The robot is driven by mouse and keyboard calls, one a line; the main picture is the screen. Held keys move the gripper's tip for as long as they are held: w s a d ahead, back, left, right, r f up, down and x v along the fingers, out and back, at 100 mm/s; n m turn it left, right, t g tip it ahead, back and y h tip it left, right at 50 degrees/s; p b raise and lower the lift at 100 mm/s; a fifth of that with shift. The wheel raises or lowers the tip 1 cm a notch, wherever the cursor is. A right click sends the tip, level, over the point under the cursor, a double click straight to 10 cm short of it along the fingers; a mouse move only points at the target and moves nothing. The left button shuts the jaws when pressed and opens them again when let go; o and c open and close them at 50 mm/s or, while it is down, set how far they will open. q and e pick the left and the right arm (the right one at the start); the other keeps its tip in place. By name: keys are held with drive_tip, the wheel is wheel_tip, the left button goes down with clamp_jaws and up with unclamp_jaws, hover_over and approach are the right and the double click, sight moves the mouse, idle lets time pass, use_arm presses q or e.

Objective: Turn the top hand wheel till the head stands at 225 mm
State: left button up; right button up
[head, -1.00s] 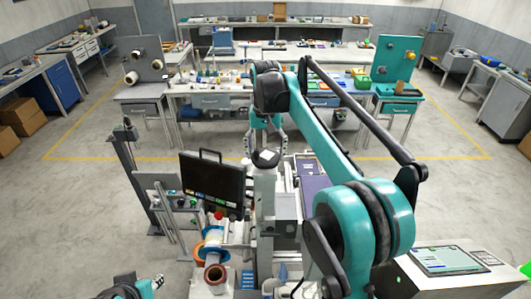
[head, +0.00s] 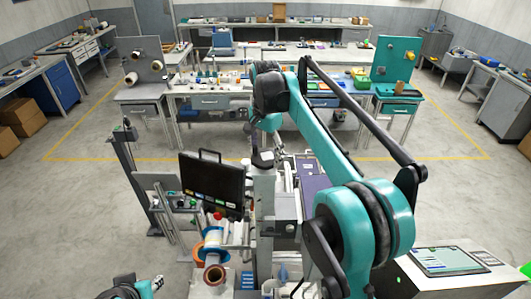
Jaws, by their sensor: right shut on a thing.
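My right gripper (head: 268,150) reaches down from the teal arm to the top of the grey upright column (head: 263,195). It is shut on the top hand wheel (head: 263,160), a small dark part at the column's top end. The fingers and arm hide most of the wheel. The head seems to be the grey block (head: 284,207) on the column's right side. Its height in mm cannot be read from here.
A dark monitor (head: 212,183) stands left of the column. A console with a screen (head: 445,260) stands at the lower right. Open floor lies behind, up to the workbenches.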

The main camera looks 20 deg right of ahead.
sight(265, 156)
idle(0.5)
drive_tip(key=o, duration=1.2)
drive_tip(key=shift+c, duration=0.2)
drive_tip(key=shift+a, duration=0.1)
drive_tip(key=shift+r, duration=0.1)
wheel_tip(265, 156, up, 12)
